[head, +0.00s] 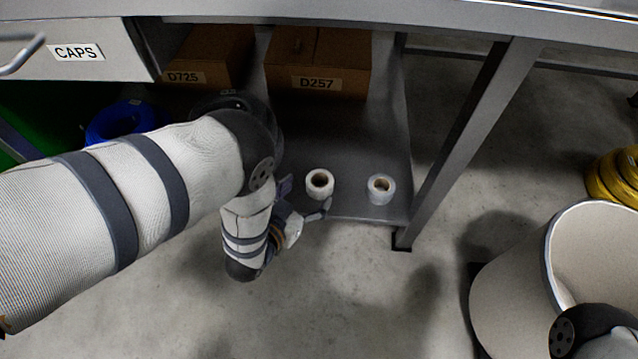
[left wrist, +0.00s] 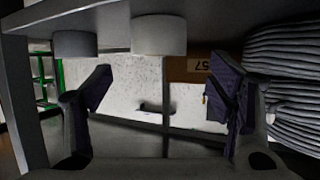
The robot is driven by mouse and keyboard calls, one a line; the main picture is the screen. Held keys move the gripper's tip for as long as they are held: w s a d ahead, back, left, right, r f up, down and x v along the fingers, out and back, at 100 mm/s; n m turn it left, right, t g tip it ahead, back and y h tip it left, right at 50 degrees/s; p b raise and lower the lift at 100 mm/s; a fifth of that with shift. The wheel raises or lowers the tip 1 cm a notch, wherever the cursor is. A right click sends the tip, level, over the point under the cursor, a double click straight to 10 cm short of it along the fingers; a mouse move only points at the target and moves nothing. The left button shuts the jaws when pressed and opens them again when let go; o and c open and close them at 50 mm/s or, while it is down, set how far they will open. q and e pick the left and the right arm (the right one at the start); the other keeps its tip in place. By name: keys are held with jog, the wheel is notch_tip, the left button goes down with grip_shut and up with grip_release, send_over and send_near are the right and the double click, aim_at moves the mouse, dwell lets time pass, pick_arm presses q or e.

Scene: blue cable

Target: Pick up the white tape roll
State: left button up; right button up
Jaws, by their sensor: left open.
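Two white tape rolls stand on the low grey shelf (head: 345,140), a left one (head: 319,191) and a right one (head: 383,194), both near its front edge. My left gripper (head: 306,197) is open and empty, close beside the left roll. The left wrist view is upside down, with the shelf along the top. There the left roll (left wrist: 158,38) lies in line with the gap between the open fingers (left wrist: 163,85), and the right roll (left wrist: 75,44) is off to the side. I cannot tell whether a finger touches the roll. My right gripper is out of view.
Boxes D725 (head: 205,60) and D257 (head: 318,65) stand at the back of the shelf. A blue cable coil (head: 118,122) is at the left. A table leg (head: 460,150) bounds the shelf's right side. A white bin (head: 520,275) stands on the floor at the right.

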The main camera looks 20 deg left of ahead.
aim_at(323, 177)
pick_arm(q)
jog(key=b+x, duration=0.1)
jog(key=x, duration=0.2)
jog(key=b+x, duration=0.2)
jog(key=x, duration=0.1)
jog(key=shift+w+d+f, duration=0.1)
jog(key=shift+w+f, duration=0.05)
jog(key=shift+f, duration=0.3)
jog(key=shift+w, duration=0.15)
jog(key=shift+r, duration=0.15)
jog(key=c, duration=1.3)
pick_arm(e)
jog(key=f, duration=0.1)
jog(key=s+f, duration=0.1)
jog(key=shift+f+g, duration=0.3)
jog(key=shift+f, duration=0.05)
